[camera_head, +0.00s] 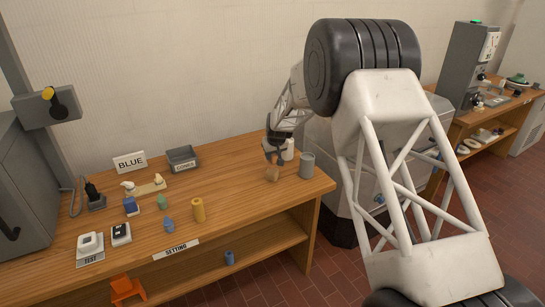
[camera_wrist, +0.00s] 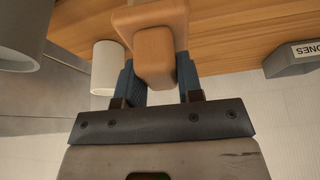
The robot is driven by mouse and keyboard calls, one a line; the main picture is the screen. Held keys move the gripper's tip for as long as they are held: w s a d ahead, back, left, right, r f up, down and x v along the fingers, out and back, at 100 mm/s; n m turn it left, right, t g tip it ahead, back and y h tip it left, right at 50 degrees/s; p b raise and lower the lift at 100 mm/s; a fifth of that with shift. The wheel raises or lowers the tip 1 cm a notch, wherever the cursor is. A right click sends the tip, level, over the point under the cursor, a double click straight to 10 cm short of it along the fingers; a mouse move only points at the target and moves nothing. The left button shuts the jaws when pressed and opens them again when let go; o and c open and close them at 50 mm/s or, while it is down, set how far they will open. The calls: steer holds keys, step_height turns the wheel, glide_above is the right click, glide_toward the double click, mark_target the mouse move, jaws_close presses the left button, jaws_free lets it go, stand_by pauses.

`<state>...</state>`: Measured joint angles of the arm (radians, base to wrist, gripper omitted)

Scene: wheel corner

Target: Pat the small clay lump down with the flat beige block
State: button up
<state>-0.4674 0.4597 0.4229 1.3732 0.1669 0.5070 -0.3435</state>
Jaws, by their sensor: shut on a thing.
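My gripper (camera_head: 276,153) is shut on a tan-brown block (camera_head: 272,174), near the right end of the wooden bench. The wrist view shows the block (camera_wrist: 152,52) between the two blue fingers of my gripper (camera_wrist: 156,72). It has a wide flat part and a narrower rounded part facing the camera. Whether it touches the bench is unclear. On the left of the bench, a thin light board (camera_head: 149,188) bears a small pale lump (camera_head: 158,180) and another whitish piece (camera_head: 128,185). I cannot tell which of these is clay. My gripper is well to their right.
A grey cylinder (camera_head: 307,165) and a white cylinder (camera_head: 288,150) stand close to my gripper. The bench between yellow cylinder and block is clear.

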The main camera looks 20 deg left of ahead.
steer(key=shift+f, duration=0.1)
stand_by(0.5)
steer(key=shift+f, duration=1.1)
steer(key=shift+f, duration=0.8)
stand_by(2.4)
steer(key=shift+r, duration=1.75)
steer(key=shift+f, duration=0.15)
steer(key=shift+f, duration=1)
steer(key=shift+f, duration=0.6)
